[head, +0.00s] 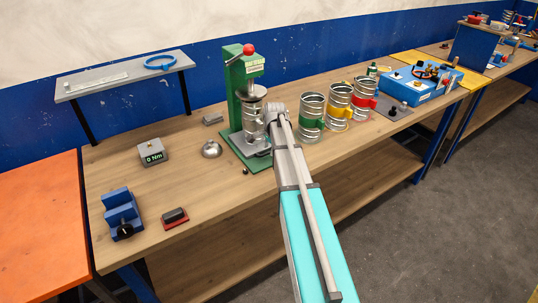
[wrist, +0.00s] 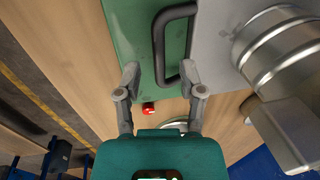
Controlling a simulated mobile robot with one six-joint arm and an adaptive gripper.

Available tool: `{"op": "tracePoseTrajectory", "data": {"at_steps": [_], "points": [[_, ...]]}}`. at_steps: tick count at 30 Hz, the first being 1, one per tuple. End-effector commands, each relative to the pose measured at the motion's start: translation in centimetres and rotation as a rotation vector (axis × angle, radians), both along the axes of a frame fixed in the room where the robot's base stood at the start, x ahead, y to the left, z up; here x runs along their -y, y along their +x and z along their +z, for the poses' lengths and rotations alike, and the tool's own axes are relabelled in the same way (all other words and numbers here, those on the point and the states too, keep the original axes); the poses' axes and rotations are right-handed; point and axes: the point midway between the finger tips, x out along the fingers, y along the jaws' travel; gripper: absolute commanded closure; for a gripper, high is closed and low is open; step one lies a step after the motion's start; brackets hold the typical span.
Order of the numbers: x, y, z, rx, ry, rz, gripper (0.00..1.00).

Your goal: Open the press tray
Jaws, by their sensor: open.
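The green press (head: 247,97) with a red ball on top stands at the middle of the bench, a metal can in it. In the wrist view the grey press tray (wrist: 212,50) lies over the green base (wrist: 130,30), with a dark U-shaped handle (wrist: 159,45) on its left edge. My gripper (wrist: 160,68) is open and empty. The handle shows between its two fingertips, its lower end close to the right one; I cannot tell whether they touch.
Several steel cans with coloured bands (head: 312,118) stand right of the press. A silver dome (head: 211,149), a torque display (head: 153,153) and a blue vise (head: 122,213) sit to its left.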

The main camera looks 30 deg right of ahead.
Motion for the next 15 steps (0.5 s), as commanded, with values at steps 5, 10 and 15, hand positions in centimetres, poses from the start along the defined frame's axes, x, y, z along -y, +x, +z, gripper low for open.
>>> {"op": "tracePoseTrajectory", "data": {"at_steps": [5, 10, 15], "points": [[-0.02, 0.17, -1.07, 0.0, 0.0, 0.0, 0.49], [-0.03, 0.23, -1.29, 0.0, 0.0, 0.0, 0.49], [-0.04, 0.23, -1.26, 0.0, 0.0, 0.0, 0.49]]}}
